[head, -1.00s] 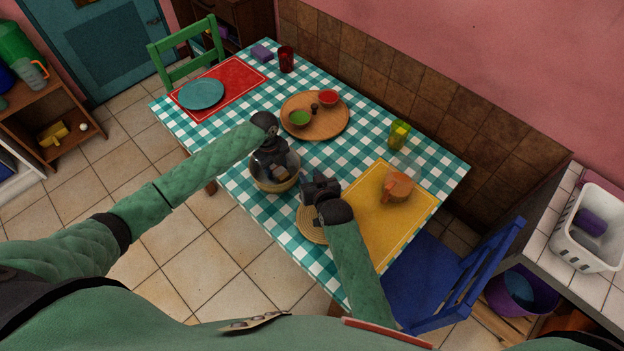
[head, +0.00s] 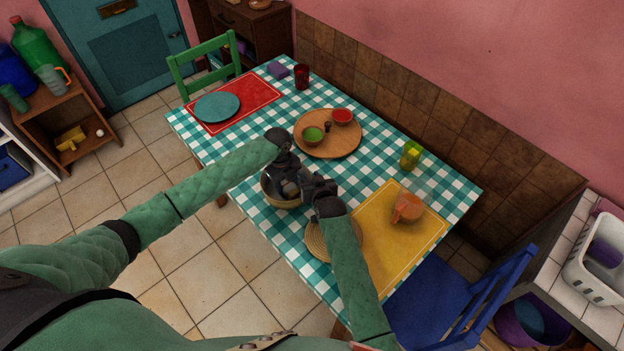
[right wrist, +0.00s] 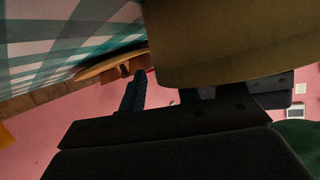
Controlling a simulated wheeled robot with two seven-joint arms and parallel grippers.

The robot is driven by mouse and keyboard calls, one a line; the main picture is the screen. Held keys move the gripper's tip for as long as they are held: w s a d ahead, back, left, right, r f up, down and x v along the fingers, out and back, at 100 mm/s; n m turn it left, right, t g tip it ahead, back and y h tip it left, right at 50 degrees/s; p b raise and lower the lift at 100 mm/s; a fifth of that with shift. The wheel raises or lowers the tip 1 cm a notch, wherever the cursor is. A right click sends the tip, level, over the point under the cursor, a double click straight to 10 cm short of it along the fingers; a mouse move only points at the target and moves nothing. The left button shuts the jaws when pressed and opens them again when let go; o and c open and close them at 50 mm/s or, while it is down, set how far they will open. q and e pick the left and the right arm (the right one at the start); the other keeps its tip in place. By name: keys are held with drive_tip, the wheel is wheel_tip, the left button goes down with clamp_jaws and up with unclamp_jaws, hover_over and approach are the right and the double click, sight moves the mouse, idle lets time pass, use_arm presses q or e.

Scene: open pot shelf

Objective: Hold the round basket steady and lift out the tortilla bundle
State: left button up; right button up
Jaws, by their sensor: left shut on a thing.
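The round basket (head: 284,204), tan with a dark inside, stands on the checked tablecloth near the table's front-left edge. My left gripper (head: 289,180) reaches down into it from above and is shut on the tortilla bundle (head: 291,188), a small pale thing mostly hidden by the fingers. The bundle is still inside the basket. My right gripper (head: 314,187) is at the basket's right side, its fingers apart. In the right wrist view the basket's tan wall (right wrist: 235,42) fills the top, very close to the fingers; contact is unclear.
A wooden tray (head: 345,145) with a green and a red bowl is behind the basket. An orange mug (head: 407,208) stands on the yellow placemat (head: 385,250). A yellow-green glass (head: 411,155) stands at the back right.

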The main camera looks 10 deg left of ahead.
drive_tip(key=c, duration=0.7)
drive_tip(key=shift+s+f, duration=0.1)
drive_tip(key=shift+f, duration=0.05)
idle(0.7)
use_arm(q)
drive_tip(key=shift+r, duration=4.65)
use_arm(e)
drive_tip(key=shift+s+f, duration=0.1)
drive_tip(key=shift+f, duration=0.05)
